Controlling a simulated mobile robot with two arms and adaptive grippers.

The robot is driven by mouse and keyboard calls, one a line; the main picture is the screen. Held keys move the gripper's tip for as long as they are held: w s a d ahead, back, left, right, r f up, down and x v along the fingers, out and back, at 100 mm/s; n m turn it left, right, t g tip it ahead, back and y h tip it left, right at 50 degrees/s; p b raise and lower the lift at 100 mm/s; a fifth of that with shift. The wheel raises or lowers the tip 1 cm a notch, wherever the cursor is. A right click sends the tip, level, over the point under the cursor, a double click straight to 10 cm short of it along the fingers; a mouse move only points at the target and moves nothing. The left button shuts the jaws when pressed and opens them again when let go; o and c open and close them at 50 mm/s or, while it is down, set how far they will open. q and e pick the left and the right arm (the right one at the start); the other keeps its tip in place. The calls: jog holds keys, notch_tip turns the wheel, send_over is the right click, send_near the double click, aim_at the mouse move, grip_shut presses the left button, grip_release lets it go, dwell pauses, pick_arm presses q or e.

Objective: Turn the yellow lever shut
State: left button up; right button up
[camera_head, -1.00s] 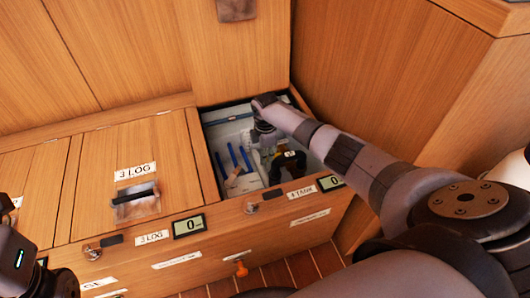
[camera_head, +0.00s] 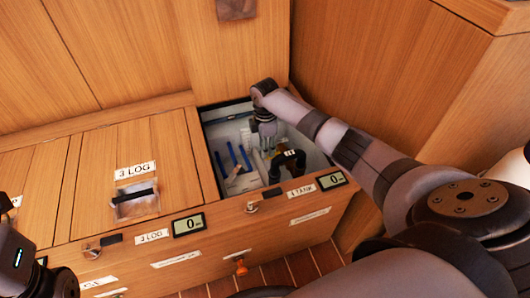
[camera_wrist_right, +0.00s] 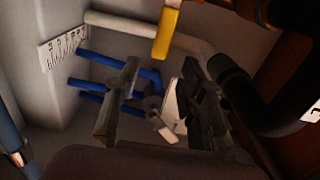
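The yellow lever (camera_wrist_right: 167,32) shows at the top of the right wrist view, on a pale pipe. I cannot make it out in the head view. My right gripper (camera_head: 266,150) reaches down into the open compartment in the head view. In the right wrist view my right gripper (camera_wrist_right: 158,100) is open, its two dark fingers apart, with the lever beyond them and apart from them. My left gripper (camera_head: 58,284) is only partly in view at the lower left edge, and its fingers cannot be judged.
The open compartment (camera_head: 206,152) holds blue pipes (camera_wrist_right: 92,87) and a thick black hose (camera_wrist_right: 238,88) close to the right finger. Wooden walls rise behind and to the right. A closed lid (camera_head: 105,165) lies to the left. An orange knob (camera_head: 241,268) is on the front.

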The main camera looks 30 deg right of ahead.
notch_tip(320, 180, up, 8)
jog(key=shift+f, duration=0.1)
dwell(0.5)
